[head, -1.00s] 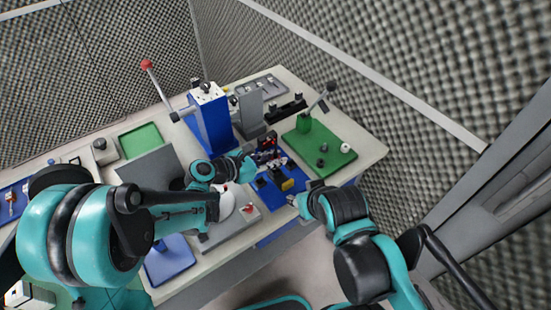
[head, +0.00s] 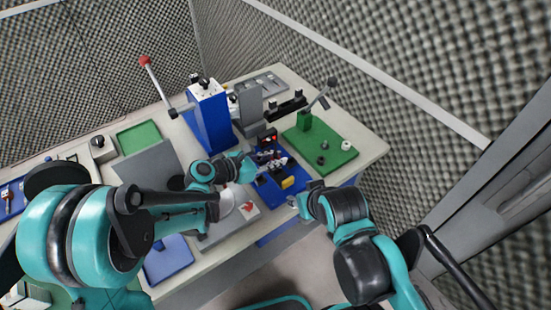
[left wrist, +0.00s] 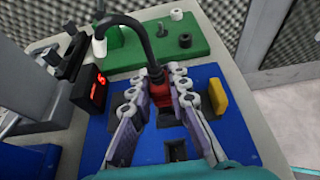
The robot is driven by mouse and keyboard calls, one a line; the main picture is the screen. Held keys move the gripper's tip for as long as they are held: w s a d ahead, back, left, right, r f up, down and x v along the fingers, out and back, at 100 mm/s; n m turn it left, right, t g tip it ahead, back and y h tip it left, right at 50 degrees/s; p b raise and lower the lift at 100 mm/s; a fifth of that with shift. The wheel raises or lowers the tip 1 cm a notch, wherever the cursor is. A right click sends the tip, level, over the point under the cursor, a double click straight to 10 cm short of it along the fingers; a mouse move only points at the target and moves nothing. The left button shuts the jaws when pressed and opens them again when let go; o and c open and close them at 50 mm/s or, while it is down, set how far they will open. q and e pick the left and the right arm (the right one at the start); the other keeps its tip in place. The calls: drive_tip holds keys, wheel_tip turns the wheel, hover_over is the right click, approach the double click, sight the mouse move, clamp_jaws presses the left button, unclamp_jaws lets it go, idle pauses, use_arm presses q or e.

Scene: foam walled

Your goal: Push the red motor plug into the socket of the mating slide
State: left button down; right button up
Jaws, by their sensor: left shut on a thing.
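The red motor plug (left wrist: 159,92) is between the fingertips of my left gripper (left wrist: 160,88), which is shut on it. A black cable rises from the plug and arches over the green board. Below it lies a blue plate (left wrist: 143,150) with dark blocks and a dark square opening (left wrist: 176,150) nearer the camera. I cannot tell whether the plug touches a socket; the fingers hide its sides. In the head view, my left gripper (head: 272,159) is over the blue plate and the plug is too small to make out. My right gripper (head: 294,201) is beside the plate's near edge, its jaws unclear.
A yellow block (left wrist: 217,96) stands right of the fingers. A small display with red digits (left wrist: 95,88) stands at left. The green board (head: 322,148) with a lever lies behind. A blue lever press (head: 209,118) stands to the left. The foam wall is behind the bench.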

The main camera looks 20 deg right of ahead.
use_arm(q)
drive_tip(key=shift+f+b, duration=0.6)
drive_tip(key=shift+f, duration=0.1)
drive_tip(key=c, duration=1.4)
unclamp_jaws()
drive_tip(key=shift+o, duration=0.2)
drive_tip(key=shift+r, duration=0.1)
drive_tip(key=v, duration=1.2)
